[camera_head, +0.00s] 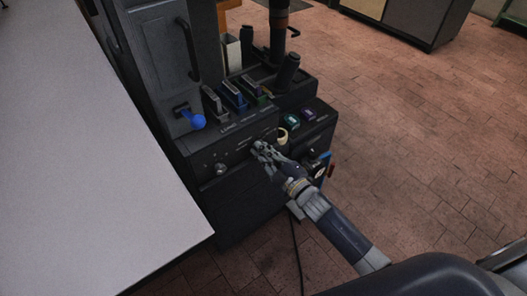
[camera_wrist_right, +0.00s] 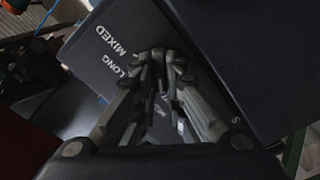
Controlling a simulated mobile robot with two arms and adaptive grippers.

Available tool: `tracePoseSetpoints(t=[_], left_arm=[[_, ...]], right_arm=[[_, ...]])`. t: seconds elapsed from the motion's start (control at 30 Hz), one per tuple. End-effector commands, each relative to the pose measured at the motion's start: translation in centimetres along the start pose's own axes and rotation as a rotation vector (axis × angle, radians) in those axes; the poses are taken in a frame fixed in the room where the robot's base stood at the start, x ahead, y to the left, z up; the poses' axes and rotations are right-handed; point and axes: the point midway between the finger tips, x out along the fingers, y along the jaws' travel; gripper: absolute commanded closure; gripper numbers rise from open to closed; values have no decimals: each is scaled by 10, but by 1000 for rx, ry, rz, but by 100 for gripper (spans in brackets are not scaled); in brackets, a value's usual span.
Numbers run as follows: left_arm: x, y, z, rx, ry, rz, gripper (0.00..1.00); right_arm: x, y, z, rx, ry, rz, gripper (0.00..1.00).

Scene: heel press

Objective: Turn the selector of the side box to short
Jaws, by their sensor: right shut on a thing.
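The side box is a dark box with a lettered face (camera_wrist_right: 120,38), seen close in the right wrist view. The words MIXED and LONG are readable on it, and a lone letter S shows at the right. My right gripper (camera_head: 260,149) is at the front of the dark machine in the head view. In the right wrist view its fingers (camera_wrist_right: 160,62) close together right at the lettered face. It is shut on the selector, which is mostly hidden between the fingers, so its pointing direction cannot be told. My left gripper is not in view.
A blue ball lever (camera_head: 198,122) and a round knob (camera_head: 221,168) stick out left of my gripper. A cream round part (camera_head: 282,136) is close above it. A pale table (camera_head: 90,150) fills the left. The brick floor (camera_head: 430,130) at right is open.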

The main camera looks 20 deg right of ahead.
Motion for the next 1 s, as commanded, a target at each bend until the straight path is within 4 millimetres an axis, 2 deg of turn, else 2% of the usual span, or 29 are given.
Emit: tracePoseSetpoints(t=[0.3,0.77,0.8,0.87,0.9,1.0], left_arm=[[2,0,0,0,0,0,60],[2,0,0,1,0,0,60],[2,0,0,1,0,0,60],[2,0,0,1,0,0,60],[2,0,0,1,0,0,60],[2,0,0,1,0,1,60]], right_arm=[[0,-1,0,-98,1,-1,100],[0,-1,0,-113,0,-1,100],[0,-1,0,-113,0,-1,87],[0,-1,0,-112,0,-1,73],[0,-1,0,-112,0,-1,69],[0,-1,0,-111,0,-1,69]])
